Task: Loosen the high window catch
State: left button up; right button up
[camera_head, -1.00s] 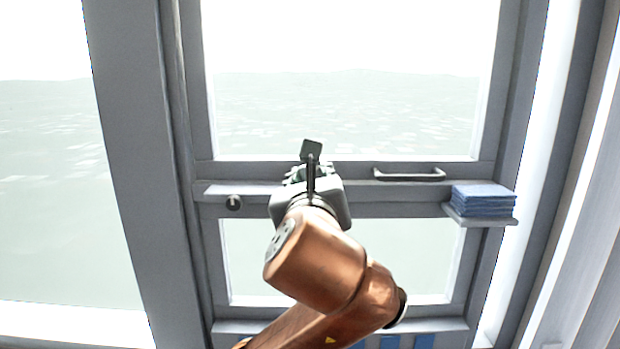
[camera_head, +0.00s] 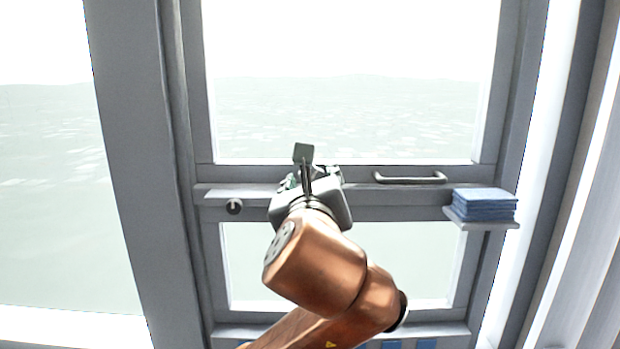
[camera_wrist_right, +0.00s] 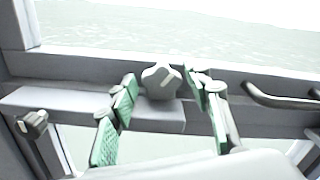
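In the right wrist view, a grey knob-like catch (camera_wrist_right: 160,82) with a pale mark sits on the window's cross rail. My right gripper (camera_wrist_right: 162,84) is open, with one green-padded finger on each side of this catch. Narrow gaps seem to show on both sides; I cannot tell whether the fingers reach fully around it. In the head view, my right gripper (camera_head: 306,180) is in front of the rail and hides this catch. A second, lower knob (camera_head: 233,206) is to its left, and also shows in the wrist view (camera_wrist_right: 35,122). My left gripper is not in view.
A bar handle (camera_head: 409,178) is on the rail to the right of my gripper. A small shelf (camera_head: 482,224) with a stack of blue cloths (camera_head: 484,204) is farther right. The window frame post (camera_head: 137,160) stands at left.

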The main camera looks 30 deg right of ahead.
jog(key=shift+s, duration=0.15)
jog(key=v, duration=1.2)
jog(key=shift+w+d+m+b, duration=0.5)
jog(key=shift+w+d+m, duration=0.65)
jog(key=shift+w, duration=0.55)
jog(key=shift+w+d+m+b, duration=0.5)
jog(key=shift+w+d+m, duration=0.65)
jog(key=shift+w, duration=0.6)
jog(key=shift+w+d+m+b, duration=0.5)
jog(key=shift+w+d+m, duration=0.65)
jog(key=shift+w, duration=0.55)
jog(key=shift+a, duration=0.15)
jog(key=c, duration=1.2)
